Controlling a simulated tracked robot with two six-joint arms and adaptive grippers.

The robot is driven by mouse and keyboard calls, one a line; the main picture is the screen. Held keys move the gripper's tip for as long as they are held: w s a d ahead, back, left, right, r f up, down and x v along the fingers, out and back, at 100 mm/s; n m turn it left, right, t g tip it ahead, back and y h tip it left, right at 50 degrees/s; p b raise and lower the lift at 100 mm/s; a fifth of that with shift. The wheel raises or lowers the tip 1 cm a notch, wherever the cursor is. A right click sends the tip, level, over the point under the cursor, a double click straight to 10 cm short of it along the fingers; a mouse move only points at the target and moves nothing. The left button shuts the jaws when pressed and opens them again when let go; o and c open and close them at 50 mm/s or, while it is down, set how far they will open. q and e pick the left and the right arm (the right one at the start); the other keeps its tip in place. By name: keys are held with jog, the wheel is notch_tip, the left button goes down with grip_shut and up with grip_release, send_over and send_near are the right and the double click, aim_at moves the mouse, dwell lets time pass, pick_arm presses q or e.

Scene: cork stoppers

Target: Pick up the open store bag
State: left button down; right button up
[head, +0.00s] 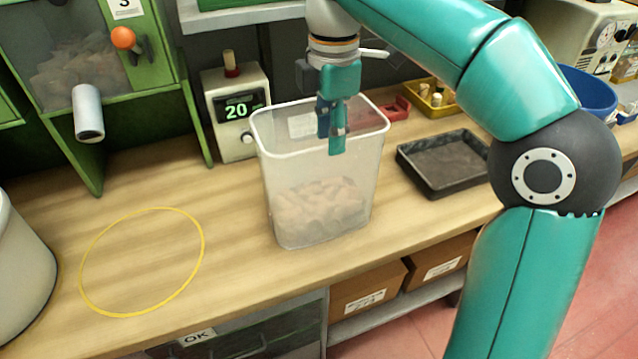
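The open store bag (362,165) is a clear, upright, bin-like container with a pale rim and a wide open top. It stands on the wooden bench, with a heap of light brown pieces, likely corks, in its lower part. My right gripper (334,138) points down at the bag's mouth, its teal fingertip overlapping the near rim. A dark blue finger part shows beside the teal one. I cannot tell whether the fingers touch or straddle the rim, nor how far apart they are. My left gripper is out of view.
A counter reading 20 (238,108) stands behind the bag on its left. A black tray (480,183) lies to its right, with a yellow bin (446,108) behind. A yellow ring (201,240) marks clear bench at left. A white tub (18,270) stands at the left edge.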

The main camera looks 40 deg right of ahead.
aim_at(319, 174)
jog(key=f, duration=0.1)
jog(key=f+b, duration=0.1)
jog(key=f, duration=0.3)
jog(key=shift+s+d, duration=0.2)
jog(key=shift+s, duration=0.1)
grip_shut()
